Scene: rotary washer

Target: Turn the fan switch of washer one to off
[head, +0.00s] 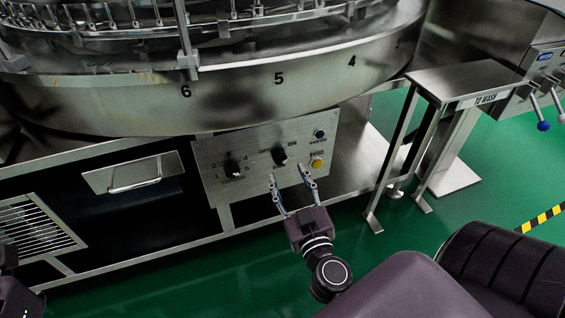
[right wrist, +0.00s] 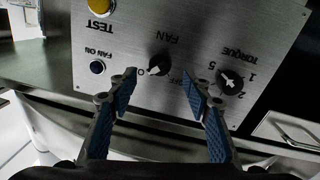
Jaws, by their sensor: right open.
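The fan switch (head: 279,155) is a black rotary knob on the steel control panel (head: 210,184), with OFF to its left and ON to its right in the head view. In the right wrist view the panel is upside down and the fan switch (right wrist: 158,65) lies between the fingertips; its exact pointer direction is hard to tell. My right gripper (head: 286,173) is open just in front of and below the switch. Its blue-padded fingers (right wrist: 158,82) are spread on both sides of the knob, with no clear contact. My left gripper's fingers do not show.
The torque knob (head: 231,167) is left of the switch; the yellow test button (head: 317,163) and fan-on lamp (head: 320,134) are right. The round washer rim (head: 230,105) overhangs the panel. A steel stand (head: 455,80) stands right. Green floor in front is open.

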